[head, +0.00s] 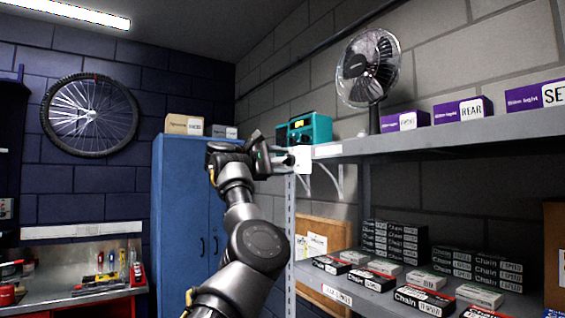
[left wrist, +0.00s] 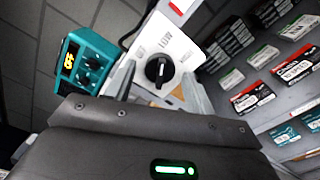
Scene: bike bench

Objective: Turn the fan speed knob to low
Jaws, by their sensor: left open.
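The fan speed knob (left wrist: 159,71) is a round black dial on a white plate (left wrist: 178,45) in the left wrist view. A pale line runs across the knob roughly up and down; I cannot tell firmly which label it marks. LOW is printed above the knob. My left gripper (head: 283,160) is open, with its fingers on either side of the knob; I cannot tell if they touch it. In the head view the white control box (head: 301,158) is at the shelf's near end, with the knob hidden. The fan (head: 368,68) stands on the shelf. My right gripper is out of view.
A teal radio-like device (head: 310,128) stands close behind the gripper; it also shows in the left wrist view (left wrist: 84,62). Purple boxes (head: 462,110) line the upper shelf. Chain boxes (head: 425,300) fill the lower shelf. A blue cabinet (head: 180,205) stands behind my left arm.

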